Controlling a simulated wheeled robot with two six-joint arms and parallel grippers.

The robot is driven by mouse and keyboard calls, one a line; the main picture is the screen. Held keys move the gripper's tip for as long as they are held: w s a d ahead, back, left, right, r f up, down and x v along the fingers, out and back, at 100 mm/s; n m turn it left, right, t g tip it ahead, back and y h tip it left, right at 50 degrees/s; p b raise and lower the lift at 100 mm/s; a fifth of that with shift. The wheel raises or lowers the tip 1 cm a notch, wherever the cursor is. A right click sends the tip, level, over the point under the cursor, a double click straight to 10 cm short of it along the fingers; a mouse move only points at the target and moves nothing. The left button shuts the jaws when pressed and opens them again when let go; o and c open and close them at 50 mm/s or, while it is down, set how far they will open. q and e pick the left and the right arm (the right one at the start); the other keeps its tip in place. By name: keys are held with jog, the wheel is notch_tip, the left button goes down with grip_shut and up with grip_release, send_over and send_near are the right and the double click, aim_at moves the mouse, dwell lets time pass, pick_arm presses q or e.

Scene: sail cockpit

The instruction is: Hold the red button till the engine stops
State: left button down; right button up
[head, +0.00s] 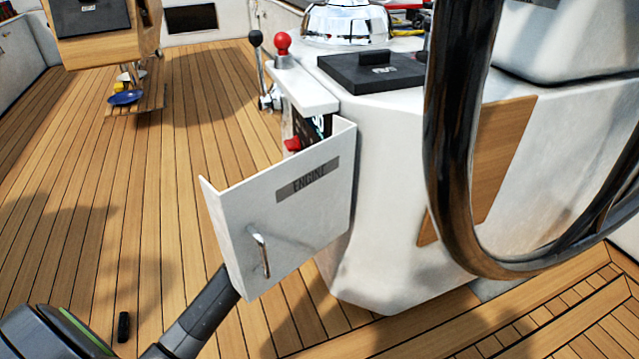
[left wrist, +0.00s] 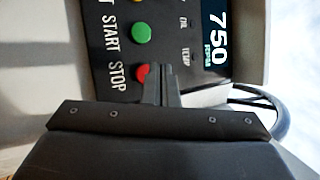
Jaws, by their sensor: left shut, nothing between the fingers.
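The red button (left wrist: 142,74), beside the word STOP, is on the black engine panel (left wrist: 112,60) in the left wrist view. My left gripper (left wrist: 157,70) is shut and empty. Its fingertips overlap the right part of the red button; I cannot tell whether they press it. The display (left wrist: 216,40) reads 750 RPM. In the head view the open white ENGINE door (head: 285,215) hides my left gripper and most of the panel. A small red part (head: 292,145) shows above the door edge. My right gripper is in neither view.
A green START button (left wrist: 142,33) is near the red one. A red-knobbed lever (head: 283,43) and a black-knobbed lever (head: 256,40) stand above the panel. The steering wheel (head: 450,150) is at right. Open teak deck (head: 140,190) lies at left.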

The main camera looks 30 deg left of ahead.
pick_arm(q)
jog(key=shift+w, duration=0.1)
dwell(0.5)
jog(key=shift+w+d, duration=0.25)
jog(key=shift+w+d, duration=0.3)
jog(key=shift+w, duration=0.05)
dwell(0.7)
jog(key=shift+s+a, duration=0.1)
dwell(0.9)
jog(key=shift+s+a+p, duration=0.3)
jog(key=shift+s+a, duration=0.15)
jog(key=shift+s, duration=0.15)
